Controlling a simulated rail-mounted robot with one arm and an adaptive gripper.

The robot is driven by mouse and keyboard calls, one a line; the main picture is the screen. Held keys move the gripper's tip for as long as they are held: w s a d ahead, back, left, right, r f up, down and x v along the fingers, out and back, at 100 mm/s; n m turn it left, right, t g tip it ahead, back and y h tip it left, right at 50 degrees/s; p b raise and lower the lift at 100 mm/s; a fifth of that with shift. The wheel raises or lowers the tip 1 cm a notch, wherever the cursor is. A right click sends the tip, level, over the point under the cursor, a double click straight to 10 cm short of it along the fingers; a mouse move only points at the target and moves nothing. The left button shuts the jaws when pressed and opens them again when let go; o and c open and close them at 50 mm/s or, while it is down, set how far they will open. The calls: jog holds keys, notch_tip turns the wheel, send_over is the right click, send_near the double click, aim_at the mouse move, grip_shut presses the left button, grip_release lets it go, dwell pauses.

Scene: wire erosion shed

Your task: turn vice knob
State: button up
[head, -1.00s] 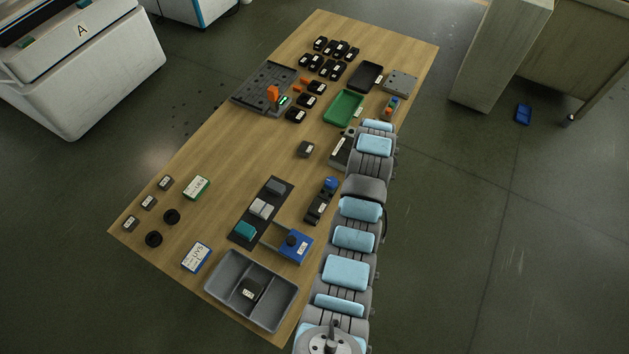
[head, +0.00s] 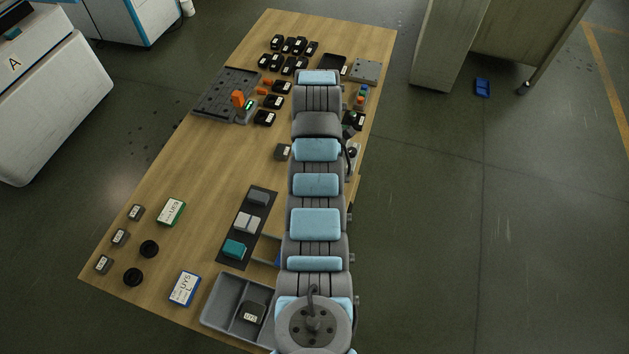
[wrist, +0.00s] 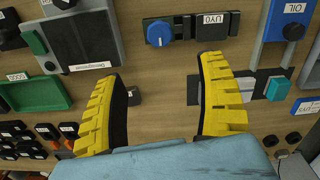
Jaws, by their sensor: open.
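A round blue knob (wrist: 159,33) sits on a dark block labelled UV0 (wrist: 212,21), at the top of the wrist view. A grey vice-like block (wrist: 84,32) with a label at its front edge stands left of it. I cannot tell for certain which of the two is the vice. My gripper (wrist: 166,80) has yellow ribbed fingers spread wide, with nothing between them. The blue knob lies beyond the fingertips, apart from them. In the head view my arm hides the knob, the grey block and the gripper.
A green tray (wrist: 36,82) and several black labelled parts lie left in the wrist view. A blue OIL box (wrist: 284,22) and a teal block (wrist: 277,89) are right. A grey divided bin (head: 222,306) stands at the table's near end. The wooden table's left middle (head: 190,180) is clear.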

notch_tip(320, 180, down, 11)
jog(key=shift+f+b, duration=0.2)
jog(key=shift+b, duration=0.1)
jog(key=shift+f+b, duration=0.7)
jog(key=shift+f, duration=0.9)
jog(key=c, duration=1.2)
